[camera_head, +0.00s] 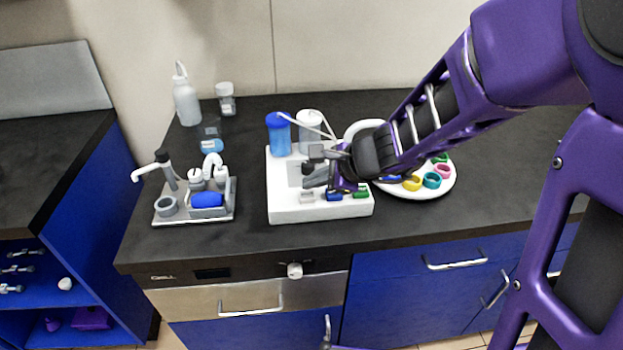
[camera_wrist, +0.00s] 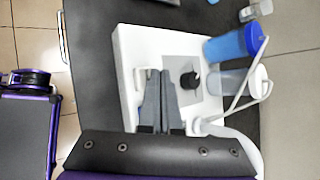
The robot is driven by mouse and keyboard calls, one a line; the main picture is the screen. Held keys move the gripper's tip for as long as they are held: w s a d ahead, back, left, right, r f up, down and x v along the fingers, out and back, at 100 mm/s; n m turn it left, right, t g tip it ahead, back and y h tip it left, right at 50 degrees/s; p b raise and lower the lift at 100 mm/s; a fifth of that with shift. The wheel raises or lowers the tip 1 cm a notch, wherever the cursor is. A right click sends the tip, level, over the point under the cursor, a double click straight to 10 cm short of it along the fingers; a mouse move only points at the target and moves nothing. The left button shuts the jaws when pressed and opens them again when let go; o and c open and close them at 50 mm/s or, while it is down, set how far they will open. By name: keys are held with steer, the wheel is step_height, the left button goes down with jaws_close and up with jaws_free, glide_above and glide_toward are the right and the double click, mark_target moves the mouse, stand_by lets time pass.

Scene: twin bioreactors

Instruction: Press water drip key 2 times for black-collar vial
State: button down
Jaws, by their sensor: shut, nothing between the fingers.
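A white dosing station (camera_head: 285,205) stands on the black counter, with a blue bottle (camera_head: 279,135) and a clear, white-capped bottle (camera_head: 310,130) at its back. Along its front edge are a pale key (camera_head: 306,197), a blue key (camera_head: 334,196) and a green key (camera_head: 361,191). In the wrist view a small black-topped item (camera_wrist: 190,80), seemingly the black-collar vial, stands on the station's grey patch (camera_wrist: 181,66). My gripper (camera_head: 322,178) is over the station, shut and empty. In the wrist view its fingertips (camera_wrist: 161,74) lie beside the grey patch and hide part of the station's front; contact is unclear.
A white round plate (camera_head: 440,188) with several coloured rings lies right of the station, partly behind my arm. A small tray (camera_head: 160,221) with a grey ring and a blue piece stands left. A white squeeze bottle (camera_head: 186,102) and a jar (camera_head: 226,100) stand behind.

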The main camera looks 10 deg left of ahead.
mark_target(313, 196)
steer(key=shift+f, duration=0.1)
steer(key=shift+f+b, duration=0.3)
steer(key=shift+b, duration=0.25)
steer(key=shift+f, duration=0.45)
stand_by(0.6)
steer(key=shift+r+p, duration=0.5)
steer(key=shift+r, duration=0.4)
step_height(313, 196, up, 5)
steer(key=p, duration=0.4)
stand_by(2.7)
